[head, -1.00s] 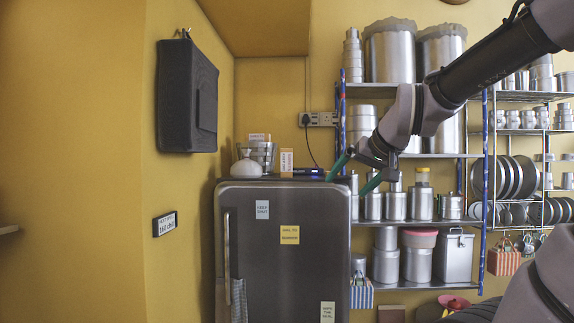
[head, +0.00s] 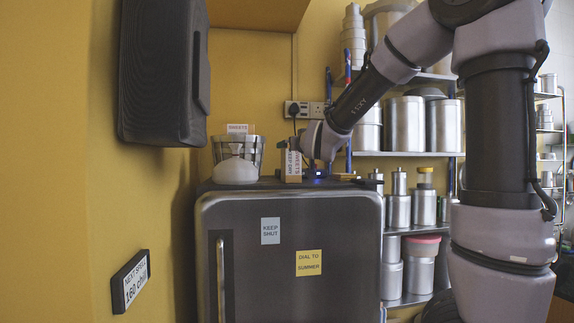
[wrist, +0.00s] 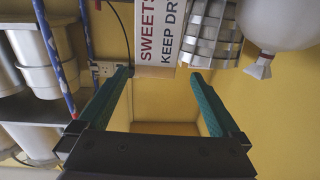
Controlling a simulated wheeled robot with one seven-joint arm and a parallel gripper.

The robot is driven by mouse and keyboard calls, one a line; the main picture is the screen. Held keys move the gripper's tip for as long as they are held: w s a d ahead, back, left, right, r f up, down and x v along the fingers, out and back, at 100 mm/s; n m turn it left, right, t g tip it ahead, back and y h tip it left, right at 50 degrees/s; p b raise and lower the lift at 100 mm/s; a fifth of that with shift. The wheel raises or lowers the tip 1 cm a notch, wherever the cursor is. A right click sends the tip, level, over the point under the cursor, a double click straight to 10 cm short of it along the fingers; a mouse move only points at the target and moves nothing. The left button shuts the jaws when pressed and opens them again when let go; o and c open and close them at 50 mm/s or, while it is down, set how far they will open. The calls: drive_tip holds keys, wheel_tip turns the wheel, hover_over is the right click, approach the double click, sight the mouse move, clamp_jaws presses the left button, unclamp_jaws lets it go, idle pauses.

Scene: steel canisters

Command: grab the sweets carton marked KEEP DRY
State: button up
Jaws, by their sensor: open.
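The sweets carton (head: 293,167) is a small upright box on top of the dark fridge (head: 265,273). Its white side reads SWEETS and KEEP DRY, and this also shows at the top of the wrist view (wrist: 160,35). My gripper (wrist: 159,75) is open, with teal fingers one on each side of the carton's near end in the picture. I cannot tell whether the carton is between the tips or just past them. In the head view my wrist is right at the carton and the fingers are mostly hidden.
A shelf of steel canisters (head: 406,123) stands at the right.

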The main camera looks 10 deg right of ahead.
drive_tip(key=w, duration=0.9)
drive_tip(key=shift+w+f, duration=0.3)
drive_tip(key=shift+w, duration=0.05)
clamp_jaws()
